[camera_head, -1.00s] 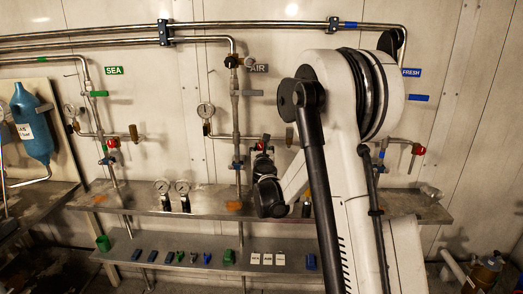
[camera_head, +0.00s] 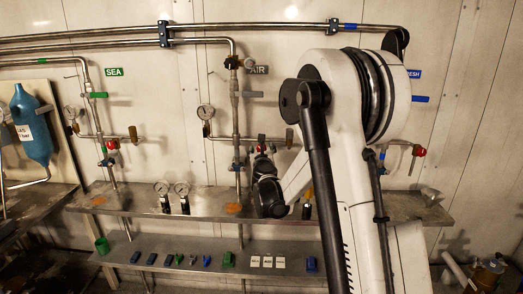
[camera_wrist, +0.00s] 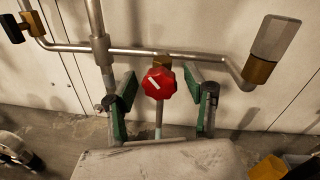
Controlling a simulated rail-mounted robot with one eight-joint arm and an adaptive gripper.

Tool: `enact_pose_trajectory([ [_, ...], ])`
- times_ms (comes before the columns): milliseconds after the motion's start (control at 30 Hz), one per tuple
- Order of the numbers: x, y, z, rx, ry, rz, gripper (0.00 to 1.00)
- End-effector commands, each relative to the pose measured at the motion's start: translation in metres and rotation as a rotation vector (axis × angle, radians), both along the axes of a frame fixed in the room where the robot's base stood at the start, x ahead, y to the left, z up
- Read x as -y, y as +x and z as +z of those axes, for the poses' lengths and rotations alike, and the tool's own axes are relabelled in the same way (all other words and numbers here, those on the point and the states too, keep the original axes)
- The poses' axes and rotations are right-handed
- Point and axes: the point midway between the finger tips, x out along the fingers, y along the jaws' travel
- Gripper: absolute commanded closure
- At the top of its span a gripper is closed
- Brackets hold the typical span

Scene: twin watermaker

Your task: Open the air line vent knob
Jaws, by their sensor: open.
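The red vent knob (camera_wrist: 159,83) with a white line mark sits on a brass fitting below the horizontal pipe of the air line in the wrist view. My gripper (camera_wrist: 160,98) is open, with one green-padded finger on each side of the knob. A gap shows between the knob and both pads, and the gripper holds nothing. In the head view my gripper (camera_head: 262,147) is at the air line (camera_head: 236,120), just right of its vertical pipe and below the AIR label (camera_head: 259,70). There the knob is hard to make out behind the gripper.
A gauge (camera_head: 206,112) sits left of the air pipe. A grey-and-brass fitting (camera_wrist: 270,50) stands at the right end of the pipe in the wrist view. A metal shelf (camera_head: 215,199) with two gauges lies below. A lower shelf (camera_head: 190,248) carries several small items.

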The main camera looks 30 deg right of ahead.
Motion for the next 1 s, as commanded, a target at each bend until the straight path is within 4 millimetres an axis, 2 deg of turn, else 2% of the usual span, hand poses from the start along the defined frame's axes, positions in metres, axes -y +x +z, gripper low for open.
enact_pose_trajectory([
  [133,-0.002,-0.003,0.0,0.0,0.0,0.0,0.52],
  [267,-0.008,-0.016,0.001,0.0,0.0,0.0,0.52],
  [700,-0.042,-0.09,0.002,0.0,0.0,0.0,0.52],
  [1000,-0.051,-0.108,0.003,0.0,0.0,0.0,0.52],
])
